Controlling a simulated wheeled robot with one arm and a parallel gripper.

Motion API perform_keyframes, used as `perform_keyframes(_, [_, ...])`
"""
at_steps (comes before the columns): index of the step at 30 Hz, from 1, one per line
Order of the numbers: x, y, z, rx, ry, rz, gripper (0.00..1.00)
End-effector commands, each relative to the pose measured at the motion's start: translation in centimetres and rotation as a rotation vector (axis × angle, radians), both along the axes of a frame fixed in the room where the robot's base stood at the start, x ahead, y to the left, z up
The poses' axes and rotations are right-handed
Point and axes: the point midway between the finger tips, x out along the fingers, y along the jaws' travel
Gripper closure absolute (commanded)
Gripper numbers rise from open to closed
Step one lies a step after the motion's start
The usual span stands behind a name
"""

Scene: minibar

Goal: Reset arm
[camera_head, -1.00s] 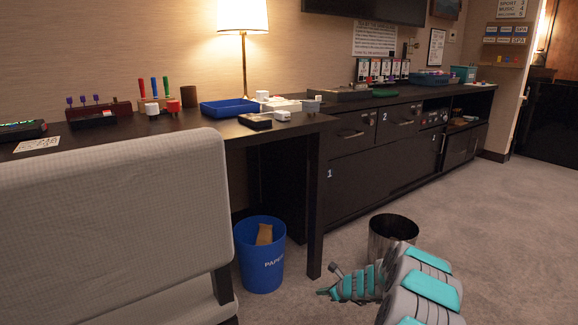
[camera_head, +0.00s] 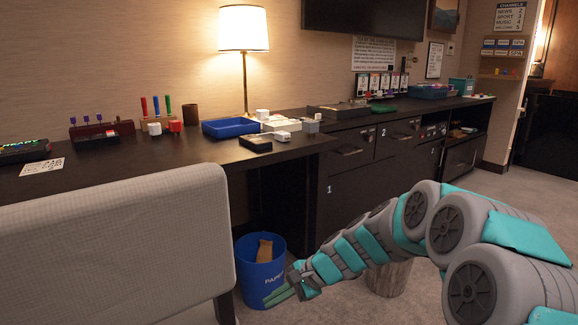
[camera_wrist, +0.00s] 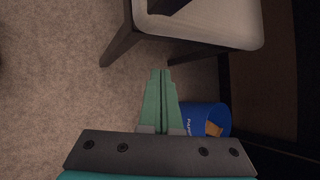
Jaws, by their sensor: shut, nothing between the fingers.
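My gripper (camera_head: 281,294) is low over the floor in the head view, in front of the blue paper bin (camera_head: 262,250). In the wrist view its green fingers (camera_wrist: 161,80) are together and hold nothing. The bin also shows in the wrist view (camera_wrist: 218,113), just right of the fingers, with a brown item inside it. My arm stretches from the right side of the head view, bent at several joints.
A pale chair (camera_head: 120,240) stands at the left, close to the gripper; its seat also shows in the wrist view (camera_wrist: 200,22). A dark desk (camera_head: 110,172) bears a lamp (camera_head: 243,28) and a blue tray (camera_head: 231,127). A metal bin (camera_head: 388,278) is partly behind my arm. Carpet is clear at the right.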

Motion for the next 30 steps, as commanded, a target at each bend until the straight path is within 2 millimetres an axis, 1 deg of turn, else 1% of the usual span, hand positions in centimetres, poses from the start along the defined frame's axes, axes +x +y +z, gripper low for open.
perform_keyframes(1, [-2.1, -0.1, 1.7, -0.031, -0.03, 0.063, 1.0])
perform_keyframes(3, [-4.9, -0.5, 2.7, -0.079, -0.06, 0.15, 1.0])
perform_keyframes(5, [-7.2, -1.1, 3.6, -0.121, -0.087, 0.225, 1.0])
perform_keyframes(6, [-8.8, -1.5, 4.1, -0.149, -0.101, 0.273, 1.0])
perform_keyframes(8, [-11.2, -2.3, 4.7, -0.192, -0.121, 0.344, 1.0])
perform_keyframes(9, [-12.8, -2.9, 5.1, -0.223, -0.132, 0.39, 1.0])
perform_keyframes(11, [-15.0, -3.9, 5.7, -0.27, -0.15, 0.456, 1.0])
perform_keyframes(12, [-16.5, -4.7, 6.0, -0.3, -0.156, 0.5, 1.0])
perform_keyframes(14, [-18.8, -5.9, 6.4, -0.345, -0.165, 0.563, 1.0])
perform_keyframes(15, [-20.2, -6.9, 6.6, -0.378, -0.169, 0.603, 1.0])
perform_keyframes(17, [-22.3, -8.3, 7.0, -0.427, -0.176, 0.661, 1.0])
perform_keyframes(21, [-27.2, -11.9, 7.7, -0.534, -0.166, 0.789, 1.0])
perform_keyframes(24, [-30.2, -14.4, 8.2, -0.602, -0.154, 0.864, 1.0])
perform_keyframes(27, [-32.7, -16.5, 8.5, -0.652, -0.133, 0.918, 1.0])
perform_keyframes(30, [-34.2, -17.8, 8.6, -0.684, -0.117, 0.952, 1.0])
